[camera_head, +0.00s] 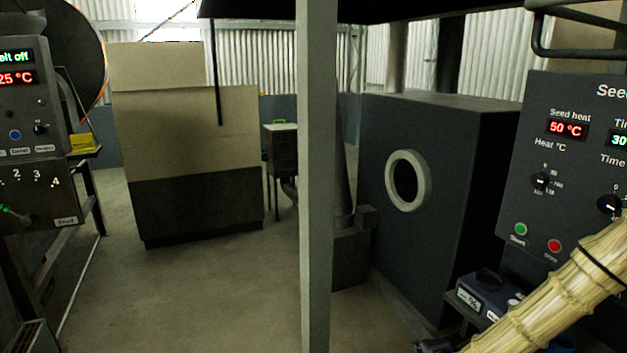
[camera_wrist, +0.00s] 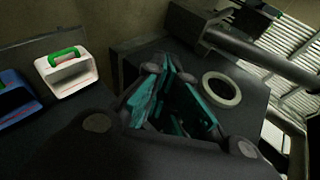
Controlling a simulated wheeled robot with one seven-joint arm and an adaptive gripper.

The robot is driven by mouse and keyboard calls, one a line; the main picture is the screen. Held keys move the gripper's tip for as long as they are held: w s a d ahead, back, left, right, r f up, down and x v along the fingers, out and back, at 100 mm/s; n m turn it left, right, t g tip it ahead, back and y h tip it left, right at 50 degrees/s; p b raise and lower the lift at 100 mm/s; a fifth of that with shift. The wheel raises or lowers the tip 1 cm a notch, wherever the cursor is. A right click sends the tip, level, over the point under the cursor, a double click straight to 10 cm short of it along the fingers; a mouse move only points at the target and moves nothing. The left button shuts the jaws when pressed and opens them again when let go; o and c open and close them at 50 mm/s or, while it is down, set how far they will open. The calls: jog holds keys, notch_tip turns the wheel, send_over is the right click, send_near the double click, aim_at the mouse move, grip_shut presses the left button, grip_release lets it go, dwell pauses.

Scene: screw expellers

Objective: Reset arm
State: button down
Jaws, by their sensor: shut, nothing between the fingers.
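In the wrist view my gripper (camera_wrist: 168,70) is dark with teal finger pads. Its fingers are closed together at the tips and hold nothing. In the head view a straw-coloured ribbed length (camera_head: 555,300) slants across the lower right, in front of the seed heat panel (camera_head: 590,130). I cannot tell whether it is part of my arm. A small dark part shows at the bottom edge by its lower end, too cut off to make out.
A grey post (camera_head: 318,180) stands upright in the middle. A dark cabinet with a pale ring (camera_head: 425,180) is right of it. A control panel (camera_head: 25,90) is at left. A white box with a green handle (camera_wrist: 70,78) shows in the wrist view. Floor (camera_head: 215,290) is clear left of the post.

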jog(key=s+a+f+n+g+y, duration=0.1)
jog(key=s+a+f+n+g, duration=0.2)
jog(key=s+f, duration=0.5)
jog(key=s+a+f+n+g, duration=0.25)
jog(key=s+f+n, duration=0.2)
jog(key=s, duration=0.45)
jog(key=s+f+n+g+p, duration=0.1)
jog(key=s+f+n+g, duration=0.1)
jog(key=s, duration=0.9)
jog(key=s+f+n+g+h, duration=0.1)
jog(key=s+f+n+g, duration=0.2)
jog(key=s, duration=0.9)
jog(key=f+n, duration=0.1)
jog(key=n, duration=0.2)
jog(key=shift+s+a+f+p, duration=0.3)
jog(key=shift+a+f+p, duration=0.05)
jog(key=shift+a+p, duration=0.05)
